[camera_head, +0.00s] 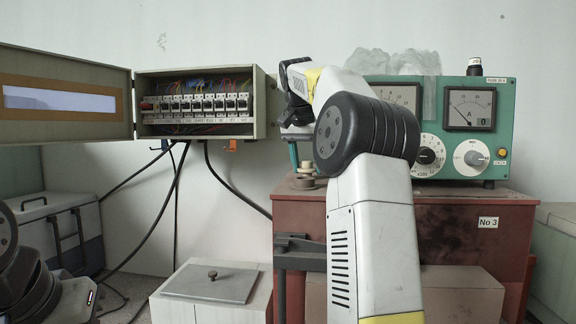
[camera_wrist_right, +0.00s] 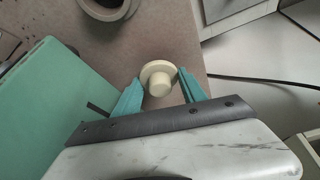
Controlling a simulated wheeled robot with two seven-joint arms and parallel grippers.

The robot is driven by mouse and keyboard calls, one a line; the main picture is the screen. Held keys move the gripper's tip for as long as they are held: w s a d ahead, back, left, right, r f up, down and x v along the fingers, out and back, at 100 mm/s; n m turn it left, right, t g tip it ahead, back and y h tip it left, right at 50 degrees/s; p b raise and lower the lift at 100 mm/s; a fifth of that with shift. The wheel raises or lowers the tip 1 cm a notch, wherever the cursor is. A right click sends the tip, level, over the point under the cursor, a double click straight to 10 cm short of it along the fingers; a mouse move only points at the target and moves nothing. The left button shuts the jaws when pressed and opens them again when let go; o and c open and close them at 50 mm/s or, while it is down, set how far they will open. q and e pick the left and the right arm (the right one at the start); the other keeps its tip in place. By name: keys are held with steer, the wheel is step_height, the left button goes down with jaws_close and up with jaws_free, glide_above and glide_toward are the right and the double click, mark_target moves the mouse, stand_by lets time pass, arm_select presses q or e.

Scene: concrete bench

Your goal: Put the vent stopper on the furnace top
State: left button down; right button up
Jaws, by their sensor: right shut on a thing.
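The vent stopper (camera_wrist_right: 160,87), a cream disc with a round knob, sits between the teal fingers of my right gripper (camera_wrist_right: 160,76), which is shut on it. The stopper is over the brown furnace top (camera_wrist_right: 165,30) near an edge; whether it touches the top, I cannot tell. A thick round collar (camera_wrist_right: 131,10) is apart from it, cut off by the upper edge of the wrist view. In the head view, my right gripper (camera_head: 294,155) is partly hidden by my arm, above the left end of the reddish-brown furnace (camera_head: 460,240). My left gripper is not in view.
A green meter box (camera_head: 495,155) stands on the furnace at the right. An open fuse box (camera_head: 200,103) is on the wall at the left, with hanging black cables. A pale box with a lidded top (camera_head: 212,283) stands in front at the left of the furnace.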

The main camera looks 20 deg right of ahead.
steer(key=shift+f, duration=0.2)
steer(key=o, duration=1.4)
steer(key=shift+c, duration=0.2)
steer(key=shift+r, duration=0.15)
steer(key=v, duration=0.7)
steer(key=shift+r, duration=0.25)
steer(key=shift+s, duration=0.1)
